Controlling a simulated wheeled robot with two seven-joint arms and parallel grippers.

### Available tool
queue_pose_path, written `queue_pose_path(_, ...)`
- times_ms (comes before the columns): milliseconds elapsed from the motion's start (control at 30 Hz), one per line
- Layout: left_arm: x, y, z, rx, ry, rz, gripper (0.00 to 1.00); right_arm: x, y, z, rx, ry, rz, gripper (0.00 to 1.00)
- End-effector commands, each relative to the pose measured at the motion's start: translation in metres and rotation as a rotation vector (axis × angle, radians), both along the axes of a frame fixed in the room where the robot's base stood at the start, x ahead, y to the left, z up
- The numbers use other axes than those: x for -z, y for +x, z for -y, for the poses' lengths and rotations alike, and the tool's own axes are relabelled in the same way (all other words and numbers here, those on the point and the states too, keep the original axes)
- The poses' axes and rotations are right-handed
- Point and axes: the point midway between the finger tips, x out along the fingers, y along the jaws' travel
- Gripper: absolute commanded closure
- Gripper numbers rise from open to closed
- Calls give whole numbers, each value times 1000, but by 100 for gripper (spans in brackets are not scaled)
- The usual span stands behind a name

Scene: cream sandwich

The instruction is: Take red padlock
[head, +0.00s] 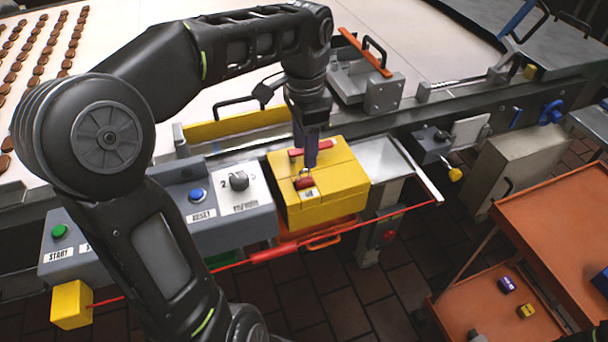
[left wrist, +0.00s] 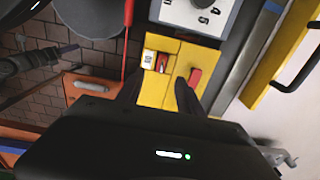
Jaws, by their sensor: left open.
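The red padlock (head: 304,183) is on top of the yellow box (head: 330,206), beside a small white label. In the left wrist view the padlock (left wrist: 162,62) shows on the yellow top, between the white label and a red handle-like piece (left wrist: 195,77). My left gripper (head: 309,163) points down over the box, right by the padlock. In the left wrist view its two dark fingers (left wrist: 160,80) are apart, with the padlock just beyond the gap. Nothing is seen held. Whether a finger touches the padlock I cannot tell. My right gripper is not in view.
A grey control panel (head: 226,219) with buttons and a knob adjoins the box on the left. A red cord (head: 345,227) runs along the front. The conveyor (head: 135,75) lies behind, and an orange cart (head: 555,215) stands at the right.

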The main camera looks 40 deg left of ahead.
Motion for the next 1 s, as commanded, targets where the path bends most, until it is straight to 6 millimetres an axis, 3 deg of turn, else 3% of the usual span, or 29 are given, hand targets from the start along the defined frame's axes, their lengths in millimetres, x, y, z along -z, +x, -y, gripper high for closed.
queue_pose_path(367, 26, 0, 0, 0, -1, -2, 56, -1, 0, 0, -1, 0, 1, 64)
queue_pose_path(733, 31, 0, 0, -1, -1, -2, 56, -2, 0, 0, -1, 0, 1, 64)
queue_pose_path(1000, 68, 0, -2, -1, -2, -4, 56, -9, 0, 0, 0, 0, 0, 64)
